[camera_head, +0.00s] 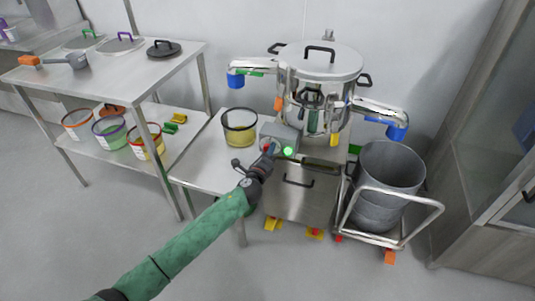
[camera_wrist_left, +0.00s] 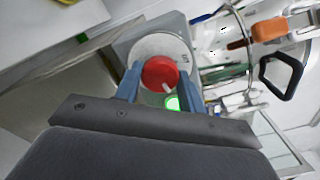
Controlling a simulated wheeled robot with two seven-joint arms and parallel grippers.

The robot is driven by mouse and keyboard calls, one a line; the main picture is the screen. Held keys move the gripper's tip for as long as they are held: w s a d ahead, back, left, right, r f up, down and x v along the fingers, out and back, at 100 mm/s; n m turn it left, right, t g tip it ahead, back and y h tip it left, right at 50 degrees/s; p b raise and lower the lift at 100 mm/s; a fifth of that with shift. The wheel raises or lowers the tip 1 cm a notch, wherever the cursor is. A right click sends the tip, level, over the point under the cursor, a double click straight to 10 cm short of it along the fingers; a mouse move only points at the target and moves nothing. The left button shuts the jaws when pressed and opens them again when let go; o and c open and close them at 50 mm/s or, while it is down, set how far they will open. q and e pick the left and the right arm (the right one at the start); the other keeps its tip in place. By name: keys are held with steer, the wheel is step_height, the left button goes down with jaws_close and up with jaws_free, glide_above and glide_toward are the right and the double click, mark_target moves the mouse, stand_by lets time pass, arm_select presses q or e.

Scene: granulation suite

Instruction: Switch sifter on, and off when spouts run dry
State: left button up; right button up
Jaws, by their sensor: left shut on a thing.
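The sifter (camera_head: 318,66) is a round steel vessel with a lid, standing on a steel cabinet. It has a blue-ended spout on the left (camera_head: 236,80) and another on the right (camera_head: 396,131). A grey control box (camera_head: 280,136) at its front carries a red knob and a lit green lamp (camera_head: 288,152). My left gripper (camera_head: 268,154) is at the box. In the left wrist view its blue fingers are shut on the red knob (camera_wrist_left: 160,73), which sits on a round pale plate (camera_wrist_left: 176,45). The green lamp glows beside it. My right gripper is out of view.
A tub with yellow contents (camera_head: 239,128) stands on the low table left of the sifter. A grey bin (camera_head: 388,180) sits on a cart under the right spout. A steel table (camera_head: 120,70) at the left holds lids and a scoop. The floor in front is clear.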

arm_select(q)
steer(key=shift+n+p, duration=0.85)
steer(key=shift+n, duration=7.15)
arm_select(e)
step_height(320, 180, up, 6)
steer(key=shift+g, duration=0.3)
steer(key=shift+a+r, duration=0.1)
arm_select(q)
steer(key=o, duration=1)
steer(key=shift+c, duration=0.2)
